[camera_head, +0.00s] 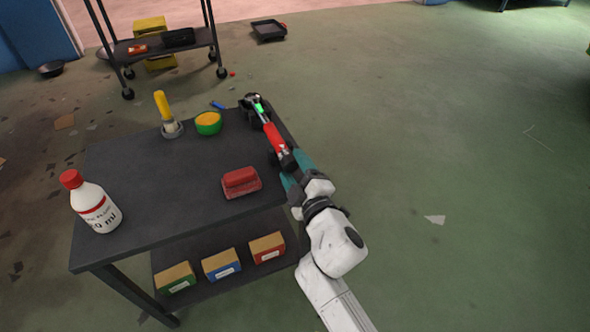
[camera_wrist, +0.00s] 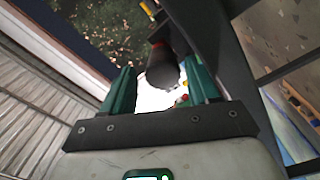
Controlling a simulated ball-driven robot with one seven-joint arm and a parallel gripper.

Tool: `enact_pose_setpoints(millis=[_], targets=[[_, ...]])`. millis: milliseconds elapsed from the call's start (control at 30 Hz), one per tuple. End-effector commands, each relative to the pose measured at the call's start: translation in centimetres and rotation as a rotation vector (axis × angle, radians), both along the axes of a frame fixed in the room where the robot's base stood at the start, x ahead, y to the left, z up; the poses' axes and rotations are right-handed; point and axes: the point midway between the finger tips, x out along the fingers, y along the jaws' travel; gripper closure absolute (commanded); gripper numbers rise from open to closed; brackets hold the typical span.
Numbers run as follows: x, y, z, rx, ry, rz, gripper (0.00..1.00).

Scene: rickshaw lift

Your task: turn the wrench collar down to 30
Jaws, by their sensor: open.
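The wrench (camera_head: 272,135) lies along the right edge of the dark table, with a red body, a green lit patch and black parts at both ends. Its black near end (camera_head: 283,159) is beside my gripper (camera_head: 294,172). In the wrist view a dark cylindrical end of the wrench (camera_wrist: 162,68) shows between the two green fingers of my gripper (camera_wrist: 160,78). The fingers are open, with gaps to either side of the cylinder. Collar markings are too small to read.
The table (camera_head: 150,165) also holds a white bottle with red cap (camera_head: 95,203), a red block (camera_head: 240,182), a green-yellow bowl (camera_head: 208,123) and a yellow-handled tool (camera_head: 163,108). Several small boxes (camera_head: 221,264) sit on the shelf below. The floor right of the table is mostly clear.

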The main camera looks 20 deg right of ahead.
Motion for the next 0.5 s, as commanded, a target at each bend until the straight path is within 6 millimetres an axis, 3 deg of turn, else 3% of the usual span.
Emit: enact_pose_setpoints(millis=[500], targets=[[-0.06, 0.17, -0.62, 0.032, 0.01, 0.002, 0.34]])
